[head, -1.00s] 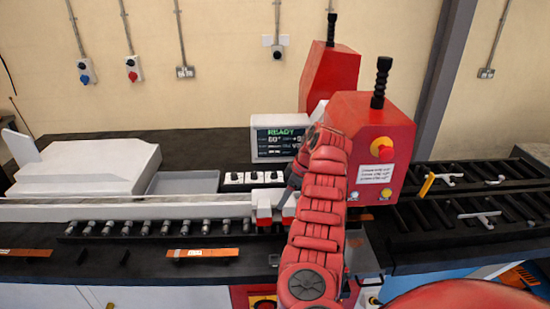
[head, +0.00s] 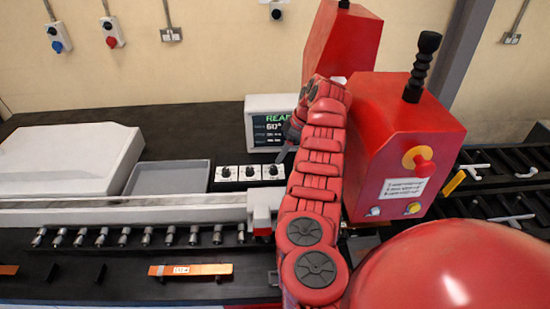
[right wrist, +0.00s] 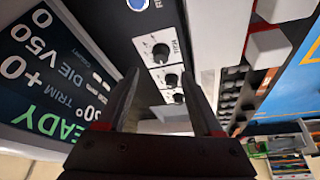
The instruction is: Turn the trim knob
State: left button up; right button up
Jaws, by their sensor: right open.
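A row of three black dial knobs on white plates (head: 250,172) sits on the machine's bench, left of my right arm. In the right wrist view the largest knob (right wrist: 160,52) has a label beside it that appears to read TRIM. My right gripper (head: 281,154) is by the right end of the row, partly hidden by its own arm. In the right wrist view the open gripper (right wrist: 160,73) has its fingers pointing toward the knobs, with nothing between them. I cannot tell any contact. My left gripper is out of view.
A display (head: 268,122) reading READY stands behind the knobs; it also shows in the right wrist view (right wrist: 45,75). A red housing (head: 400,140) with a red-and-yellow button stands right of my arm. A grey tray (head: 170,178) lies left of the knobs.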

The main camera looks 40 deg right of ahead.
aim_at(274, 167)
jog(key=p+x, duration=0.4)
jog(key=x, duration=0.2)
jog(key=shift+a, duration=0.15)
jog(key=shift+w+a+f, duration=0.1)
jog(key=shift+w+f, duration=0.1)
jog(key=shift+f, duration=0.4)
grip_shut()
